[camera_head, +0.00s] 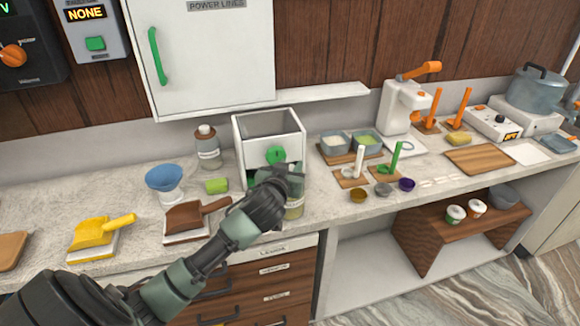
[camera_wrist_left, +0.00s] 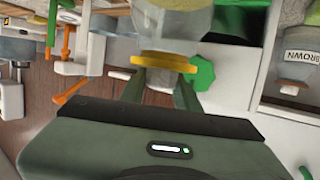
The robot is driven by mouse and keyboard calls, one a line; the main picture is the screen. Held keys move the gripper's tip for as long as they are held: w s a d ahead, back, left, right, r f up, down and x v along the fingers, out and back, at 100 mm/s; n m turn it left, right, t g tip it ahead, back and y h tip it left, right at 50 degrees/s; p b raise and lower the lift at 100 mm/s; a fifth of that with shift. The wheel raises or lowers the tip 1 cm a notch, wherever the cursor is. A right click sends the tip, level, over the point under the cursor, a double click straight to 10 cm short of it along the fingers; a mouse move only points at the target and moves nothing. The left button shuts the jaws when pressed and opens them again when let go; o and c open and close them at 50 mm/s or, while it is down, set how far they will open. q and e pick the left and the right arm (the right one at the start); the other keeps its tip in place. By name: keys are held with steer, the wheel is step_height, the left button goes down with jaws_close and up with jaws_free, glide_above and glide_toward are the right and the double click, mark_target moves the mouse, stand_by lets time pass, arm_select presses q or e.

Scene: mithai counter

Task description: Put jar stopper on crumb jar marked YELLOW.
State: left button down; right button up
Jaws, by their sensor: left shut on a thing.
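My left gripper (camera_head: 290,180) reaches over the counter in front of the white box. It is shut on the jar stopper, which shows a yellow rim (camera_wrist_left: 163,62) in the left wrist view. A glass crumb jar (camera_head: 294,208) stands just below the gripper, partly hidden by it. In the left wrist view this jar (camera_wrist_left: 172,20) lies right beyond the yellow rim, in line with it. I cannot tell whether the stopper is fully seated, and the jar's label is not readable. My right gripper is not in view.
A jar marked BROWN (camera_wrist_left: 298,62) also stands on the counter behind, seen in the head view (camera_head: 208,150). The white box (camera_head: 268,130) with a green knob (camera_head: 276,155) is close behind the gripper. A brown scoop (camera_head: 190,218) and a green block (camera_head: 217,186) lie left.

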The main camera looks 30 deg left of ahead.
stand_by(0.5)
arm_select(q)
steer(key=shift+f, duration=0.35)
steer(key=c, duration=0.9)
jaws_free()
steer(key=shift+c, duration=0.2)
steer(key=shift+s, duration=0.2)
steer(key=b+v, duration=0.1)
steer(key=v, duration=0.6)
steer(key=shift+s+b, duration=0.2)
steer(key=shift+b, duration=0.2)
